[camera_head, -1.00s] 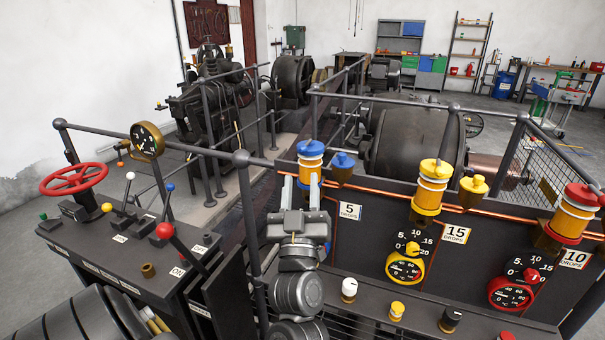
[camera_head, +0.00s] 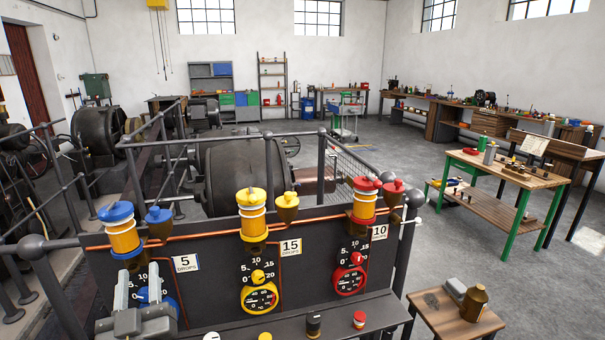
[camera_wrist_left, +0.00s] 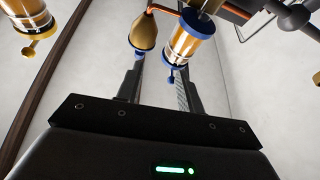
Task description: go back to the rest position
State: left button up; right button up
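My left gripper (camera_head: 138,277) is at the lower left of the head view, in front of the blue dial (camera_head: 165,303) of the 5 drops station, partly covering it. Its two fingers point up, apart, with nothing held between them. The blue-capped oiler (camera_head: 122,238) stands just above it on the black panel. In the left wrist view the open fingers (camera_wrist_left: 160,80) show a gap, with the blue-ringed oiler (camera_wrist_left: 187,45) and a brass cup (camera_wrist_left: 144,34) beyond them. My right gripper is not in view.
The panel (camera_head: 215,265) also carries a yellow oiler (camera_head: 253,222) and a red oiler (camera_head: 364,203). Railings (camera_head: 325,165) stand behind it. A small wooden table (camera_head: 440,318) with a brown bottle (camera_head: 474,303) is at the lower right. Open grey floor (camera_head: 430,235) lies beyond.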

pick_arm(q)
jog(key=s+d+f+m+g+h, duration=0.3)
jog(key=d+f+m+g+h, duration=0.15)
jog(key=f, duration=0.75)
jog(key=s+d+f+m+g+h, duration=0.2)
jog(key=d+f+m+g+h, duration=0.3)
jog(key=f, duration=0.7)
jog(key=s+a+f+n+g, duration=0.1)
jog(key=s+a+f+g, duration=0.1)
jog(key=s+f+g, duration=0.85)
jog(key=s+f+t, duration=0.1)
jog(key=s+f, duration=0.3)
jog(key=f, duration=1)
jog(key=s+f, duration=0.4)
jog(key=f, duration=1.1)
jog(key=s+a+f, duration=0.3)
jog(key=s+f, duration=1)
jog(key=s, duration=0.2)
jog(key=shift+s+f+g+h, duration=0.25)
jog(key=shift+f+g+h, duration=0.1)
jog(key=shift+g, duration=0.05)
